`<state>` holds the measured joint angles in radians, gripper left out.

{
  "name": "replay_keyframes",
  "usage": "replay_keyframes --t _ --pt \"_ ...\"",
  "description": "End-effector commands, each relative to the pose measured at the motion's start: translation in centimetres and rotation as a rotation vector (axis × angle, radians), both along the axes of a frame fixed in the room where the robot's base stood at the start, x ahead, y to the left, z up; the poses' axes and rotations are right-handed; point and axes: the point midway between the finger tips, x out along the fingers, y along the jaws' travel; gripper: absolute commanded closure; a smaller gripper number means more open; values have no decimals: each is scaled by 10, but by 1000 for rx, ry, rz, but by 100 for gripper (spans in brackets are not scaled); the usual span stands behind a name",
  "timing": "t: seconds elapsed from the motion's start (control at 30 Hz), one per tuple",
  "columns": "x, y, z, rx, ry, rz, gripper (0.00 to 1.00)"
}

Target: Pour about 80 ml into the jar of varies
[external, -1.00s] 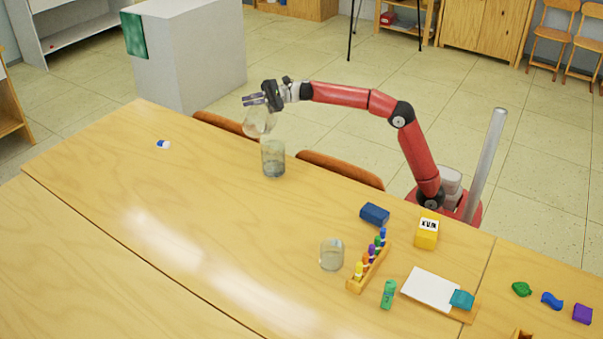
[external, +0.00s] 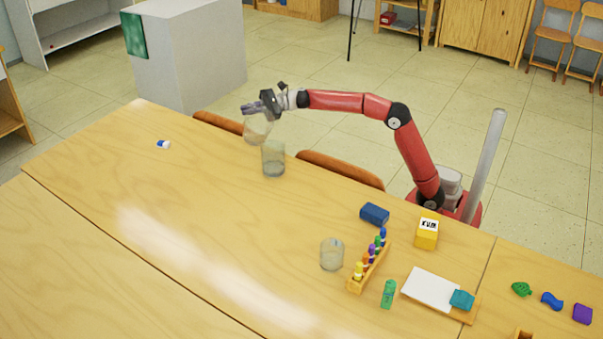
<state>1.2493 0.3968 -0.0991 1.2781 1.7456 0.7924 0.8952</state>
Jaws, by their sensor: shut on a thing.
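My gripper (external: 262,105) is shut on a clear glass vessel (external: 257,131) and holds it above the far edge of the table. The held vessel overlaps the upper left rim of a tall glass jar (external: 273,160) in the picture; I cannot tell whether they touch. That jar stands upright on the table and looks greyish in its lower part. Another glass jar (external: 331,255) stands upright nearer the front, next to the wooden rack. No stream of liquid can be made out. The level in the held vessel is too small to tell.
A wooden rack with coloured pieces (external: 357,284), a blue block (external: 374,214), a yellow box (external: 426,233), a green tube (external: 388,294) and a white pad (external: 431,288) lie at the right. Chairs (external: 342,168) stand behind the table (external: 160,220). Its left half is mostly clear.

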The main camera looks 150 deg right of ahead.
Motion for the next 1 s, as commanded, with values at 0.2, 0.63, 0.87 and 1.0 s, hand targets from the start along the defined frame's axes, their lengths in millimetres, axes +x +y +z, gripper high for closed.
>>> replay_keyframes --t 0.2,0.63,0.87,1.0 --pt "-9 -15 -23 132 -75 -5 100" --pt "-20 -36 -49 434 -252 -8 100" --pt "-22 -38 -53 479 -280 -9 100" --pt "-21 -38 -54 482 -283 -9 100"
